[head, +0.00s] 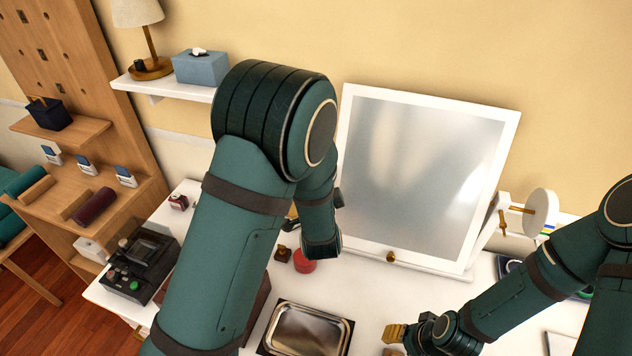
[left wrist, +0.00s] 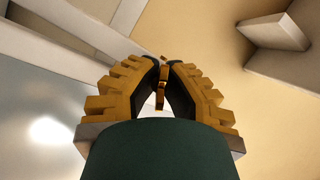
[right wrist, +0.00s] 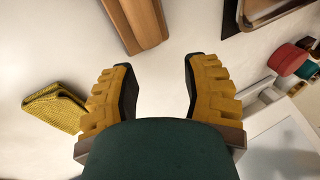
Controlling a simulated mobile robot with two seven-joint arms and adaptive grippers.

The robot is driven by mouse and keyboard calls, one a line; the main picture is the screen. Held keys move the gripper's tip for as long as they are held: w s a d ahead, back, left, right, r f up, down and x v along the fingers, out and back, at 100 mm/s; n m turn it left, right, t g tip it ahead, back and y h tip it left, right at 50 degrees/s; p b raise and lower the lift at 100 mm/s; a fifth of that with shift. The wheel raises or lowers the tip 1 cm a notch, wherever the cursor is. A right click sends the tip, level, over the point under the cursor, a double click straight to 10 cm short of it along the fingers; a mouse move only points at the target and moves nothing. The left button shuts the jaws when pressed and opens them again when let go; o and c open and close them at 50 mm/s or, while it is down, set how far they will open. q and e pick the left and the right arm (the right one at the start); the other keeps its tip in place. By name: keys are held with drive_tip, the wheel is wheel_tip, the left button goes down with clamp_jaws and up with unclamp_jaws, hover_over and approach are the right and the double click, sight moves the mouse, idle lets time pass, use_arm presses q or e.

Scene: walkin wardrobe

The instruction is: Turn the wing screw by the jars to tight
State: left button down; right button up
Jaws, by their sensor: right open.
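In the left wrist view a small brass wing screw (left wrist: 162,84) stands between the fingertips of my left gripper (left wrist: 164,68). The fingers are drawn together on it, with the pads close to its sides. In the head view my left arm hides this gripper and the screw. My right gripper (head: 396,338) is low over the white table at the right of the tray. In the right wrist view this gripper (right wrist: 160,75) is open, with nothing between its fingers. Red and green round containers, perhaps the jars, show in that view (right wrist: 288,60). How tight the screw is cannot be told.
A white-framed panel (head: 425,170) stands at the back of the table, with a white disc and brass parts (head: 541,212) at its right. A metal tray (head: 308,330) lies in front. A folded yellow cloth (right wrist: 54,107) lies beside my right gripper. A wall shelf holds a tissue box (head: 201,68).

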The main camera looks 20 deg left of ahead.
use_arm(q)
drive_tip(key=m, duration=0.2)
drive_tip(key=m+t+y, duration=0.1)
drive_tip(key=m, duration=0.1)
drive_tip(key=shift+w+r+t, duration=0.1)
drive_tip(key=shift+r+t, duration=0.05)
drive_tip(key=shift+t, duration=0.15)
idle(0.5)
drive_tip(key=c, duration=1.1)
unclamp_jaws()
drive_tip(key=shift+c, duration=0.2)
drive_tip(key=v, duration=1.2)
